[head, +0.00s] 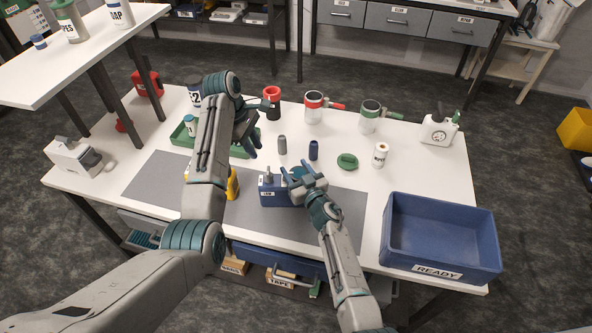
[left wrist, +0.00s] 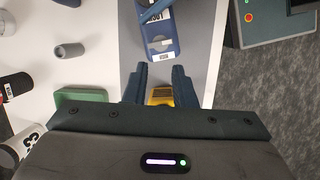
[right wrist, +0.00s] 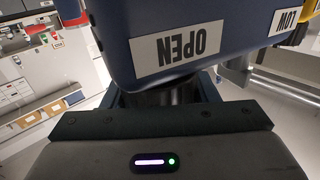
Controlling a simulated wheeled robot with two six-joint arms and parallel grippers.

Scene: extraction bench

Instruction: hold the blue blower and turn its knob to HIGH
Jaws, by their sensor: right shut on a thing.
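The blue blower (head: 275,194) is on the grey mat near the middle of the table, upright as far as I can tell. It also shows in the left wrist view (left wrist: 162,35). In the right wrist view its blue body (right wrist: 190,30) carries OPEN and LOW labels. A small grey stub (head: 268,174) stands on its left top; I cannot tell whether this is the knob. My right gripper (head: 301,180) is shut on the blower's right side. My left gripper (head: 250,142) is open and empty, above and to the left of the blower; its fingers also show in the left wrist view (left wrist: 162,82).
A yellow object (head: 233,185) stands left of the blower, partly hidden by my left arm. A green tray (head: 180,137) lies behind it. A blue READY bin (head: 440,205) is at right.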

